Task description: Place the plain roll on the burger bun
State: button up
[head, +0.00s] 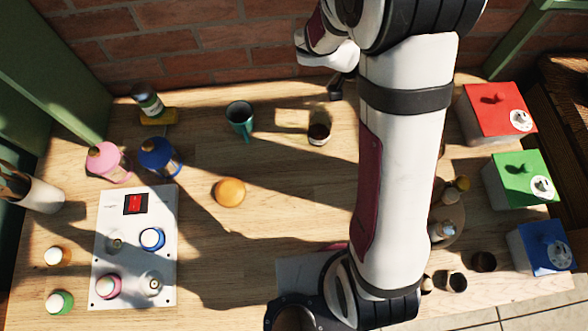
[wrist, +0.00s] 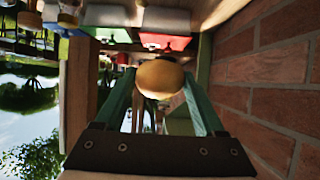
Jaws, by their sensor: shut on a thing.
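A round golden-orange bun (head: 230,192), which looks like the burger bun, lies on the bare wood left of the middle in the head view. In the wrist view my gripper (wrist: 159,74) has its two green fingers shut on a smooth, rounded tan roll (wrist: 160,82), which looks like the plain roll. The roll sits between the fingertips and appears held up off the table. In the head view my arm hides the fingers and the roll. The burger bun cannot be made out in the wrist view.
Red (head: 497,112), green (head: 522,180) and blue (head: 541,247) boxes line the right side. A teal cup (head: 240,116) stands behind the bun. A white panel (head: 130,282) with bottles lies at the left. A brick wall (head: 180,45) closes the back. Wood around the bun is clear.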

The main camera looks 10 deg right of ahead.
jog(key=a+n+t, duration=0.4)
jog(key=a, duration=0.7)
jog(key=n+t+y, duration=0.6)
jog(key=n+t, duration=0.1)
jog(key=n, duration=0.1)
send_over(226, 195)
notch_tip(226, 195, down, 12)
jog(key=shift+d+r, duration=0.1)
notch_tip(226, 195, down, 4)
jog(key=shift+f, duration=0.15)
jog(key=shift+f, duration=0.1)
jog(key=o, duration=1.3)
